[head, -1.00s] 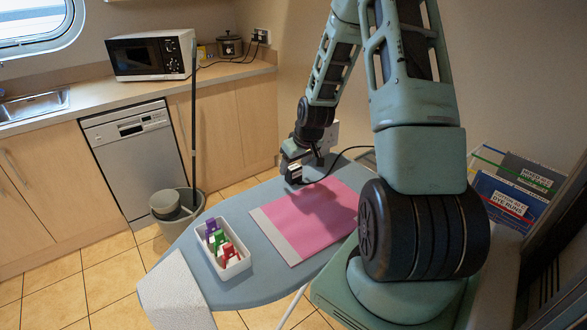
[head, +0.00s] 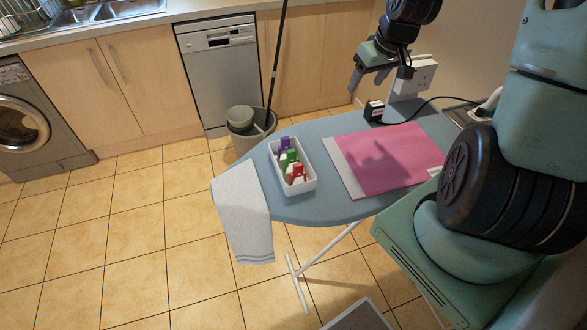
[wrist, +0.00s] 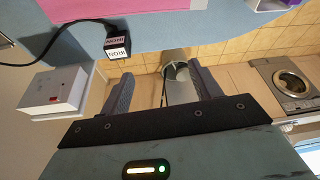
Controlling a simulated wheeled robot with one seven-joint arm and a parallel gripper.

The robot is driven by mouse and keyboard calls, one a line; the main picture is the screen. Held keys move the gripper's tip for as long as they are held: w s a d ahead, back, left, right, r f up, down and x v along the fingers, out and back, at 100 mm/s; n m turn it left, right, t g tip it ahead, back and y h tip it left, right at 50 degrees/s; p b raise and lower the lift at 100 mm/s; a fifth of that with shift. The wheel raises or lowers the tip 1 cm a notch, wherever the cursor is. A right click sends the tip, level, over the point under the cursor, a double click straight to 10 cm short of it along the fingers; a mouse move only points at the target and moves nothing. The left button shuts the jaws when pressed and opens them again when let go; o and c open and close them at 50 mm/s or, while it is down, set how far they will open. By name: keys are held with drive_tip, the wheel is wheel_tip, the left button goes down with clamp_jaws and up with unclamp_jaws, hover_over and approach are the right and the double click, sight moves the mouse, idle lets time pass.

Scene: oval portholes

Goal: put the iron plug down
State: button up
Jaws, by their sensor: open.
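The iron plug (head: 374,110), a small black block with a white label, rests on the far edge of the blue ironing board (head: 310,205). Its black cable runs off to the right. In the wrist view the plug (wrist: 117,42) shows its "IRON" label, and nothing grips it. My gripper (head: 380,78) is open and empty above the plug, clear of it. In the wrist view its two fingers (wrist: 160,74) are spread apart.
A white socket box (head: 412,75) with a red switch stands right behind the plug. A pink cloth (head: 385,160) lies on the board. A white tray (head: 292,188) of coloured clips and a towel (head: 240,205) are to the left. A bin (head: 252,140) stands on the floor.

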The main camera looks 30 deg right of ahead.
drive_tip(key=s+a+r+n+g+y, duration=0.1)
drive_tip(key=s+a+r+n, duration=0.15)
drive_tip(key=a, duration=0.95)
drive_tip(key=s+a+r+n+g, duration=0.1)
drive_tip(key=s+a+n, duration=0.2)
drive_tip(key=a, duration=1)
drive_tip(key=s+a+r+n+g, duration=0.1)
drive_tip(key=s+a, duration=0.4)
drive_tip(key=s, duration=0.2)
drive_tip(key=s+a+r+n+g, duration=0.1)
drive_tip(key=s+a+n, duration=0.1)
drive_tip(key=s+a, duration=0.3)
drive_tip(key=s, duration=0.2)
drive_tip(key=shift+s+a, duration=0.25)
drive_tip(key=shift+s, duration=0.15)
drive_tip(key=shift+n, duration=0.25)
